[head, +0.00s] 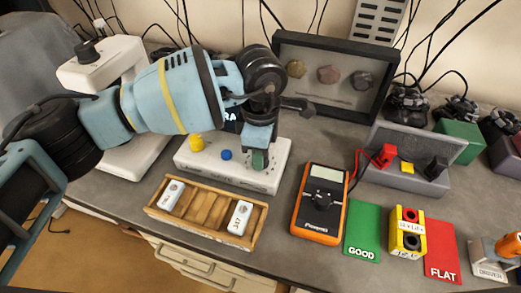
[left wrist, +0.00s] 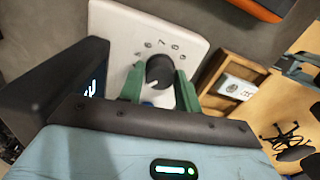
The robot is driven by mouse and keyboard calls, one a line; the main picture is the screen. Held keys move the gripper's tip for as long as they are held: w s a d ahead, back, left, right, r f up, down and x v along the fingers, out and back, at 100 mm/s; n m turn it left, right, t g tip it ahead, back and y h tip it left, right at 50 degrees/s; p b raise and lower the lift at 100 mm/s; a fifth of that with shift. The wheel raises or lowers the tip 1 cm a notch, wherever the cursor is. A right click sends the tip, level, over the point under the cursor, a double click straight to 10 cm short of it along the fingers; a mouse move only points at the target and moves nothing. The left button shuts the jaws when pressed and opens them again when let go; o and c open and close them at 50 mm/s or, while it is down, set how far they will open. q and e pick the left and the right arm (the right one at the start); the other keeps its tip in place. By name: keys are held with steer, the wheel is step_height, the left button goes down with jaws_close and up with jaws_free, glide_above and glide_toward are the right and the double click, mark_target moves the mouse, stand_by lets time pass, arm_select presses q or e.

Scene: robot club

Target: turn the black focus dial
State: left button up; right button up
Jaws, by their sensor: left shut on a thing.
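A white control box (head: 262,180) stands on the grey bench, with a yellow knob (head: 196,146) and a blue button (head: 227,154) on its top. The black focus dial (left wrist: 160,70) shows in the left wrist view, with printed numbers around it on the white panel (left wrist: 125,25). My left gripper (head: 259,160) points down at the right part of the box. Its green fingers (left wrist: 159,80) are shut on the dial, one on each side. In the head view the gripper hides the dial. My right gripper is not in view.
A wooden tray (head: 205,208) with two white pieces lies in front of the box. An orange multimeter (head: 320,204) stands to its right, near the green GOOD card (head: 362,232). A framed display (head: 330,75) stands behind. A white stand (head: 102,62) is at the left.

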arm_select(q)
steer(key=shift+m, duration=0.6)
steer(key=o, duration=1)
steer(key=shift+c, duration=0.2)
steer(key=shift+r+b, duration=0.35)
steer(key=shift+r, duration=3.6)
